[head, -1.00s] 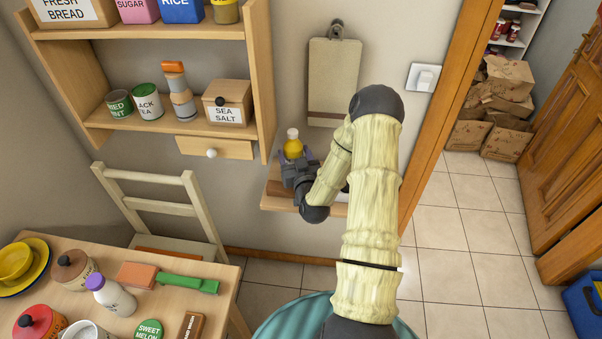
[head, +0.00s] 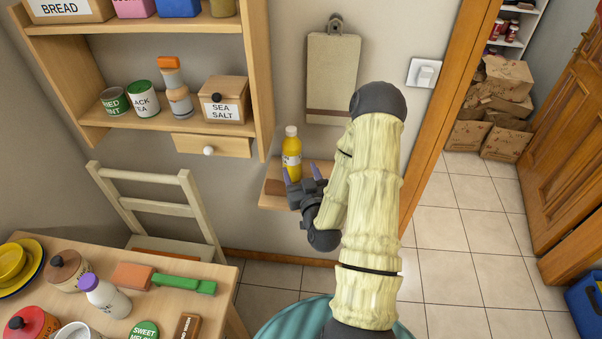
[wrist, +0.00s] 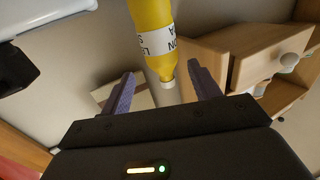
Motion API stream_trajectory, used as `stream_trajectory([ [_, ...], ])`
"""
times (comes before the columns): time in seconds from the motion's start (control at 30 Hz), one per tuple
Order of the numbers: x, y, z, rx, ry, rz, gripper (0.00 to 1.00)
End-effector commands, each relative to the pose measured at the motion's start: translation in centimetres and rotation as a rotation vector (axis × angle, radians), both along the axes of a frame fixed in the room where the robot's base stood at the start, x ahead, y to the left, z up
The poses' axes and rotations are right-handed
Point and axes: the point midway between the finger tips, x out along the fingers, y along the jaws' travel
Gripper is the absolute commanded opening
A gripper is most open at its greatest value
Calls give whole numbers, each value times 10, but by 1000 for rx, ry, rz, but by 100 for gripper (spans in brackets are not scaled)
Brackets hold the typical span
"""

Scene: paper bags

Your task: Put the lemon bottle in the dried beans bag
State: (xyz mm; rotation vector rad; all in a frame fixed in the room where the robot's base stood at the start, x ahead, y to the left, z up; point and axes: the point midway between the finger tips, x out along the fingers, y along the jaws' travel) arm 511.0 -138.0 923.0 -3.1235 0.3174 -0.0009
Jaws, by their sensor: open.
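The lemon bottle (head: 292,162), yellow with a white cap and white label, stands upright on a small wooden wall shelf (head: 272,197). My gripper (head: 302,174) is open and empty just in front of and below it, partly hiding its lower end. In the wrist view the bottle (wrist: 152,22) shows inverted, cap end between my open purple fingers (wrist: 162,88), apart from them. Several brown paper bags (head: 508,72) are piled beyond the doorway; I cannot read which is the dried beans bag.
A clipboard (head: 332,75) hangs above the shelf. A wooden shelf unit with a small drawer (head: 212,145) is left of it. A chair (head: 150,205) and a table with jars and dishes (head: 225,285) stand lower left. Tiled floor (head: 455,250) is clear toward the doorway.

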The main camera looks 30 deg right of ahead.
Motion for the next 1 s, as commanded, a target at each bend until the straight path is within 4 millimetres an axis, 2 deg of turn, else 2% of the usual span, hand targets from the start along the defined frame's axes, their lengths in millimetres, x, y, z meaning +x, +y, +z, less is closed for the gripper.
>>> stream_trajectory([
  [0.27,3,5,1,-4,23,20,62],
  [0.37,9,15,0,-12,83,62,62],
  [0.6,17,51,-2,-35,345,186,62],
  [0.77,8,70,0,-42,530,229,62],
  [1.0,-24,92,13,-28,793,240,62],
])
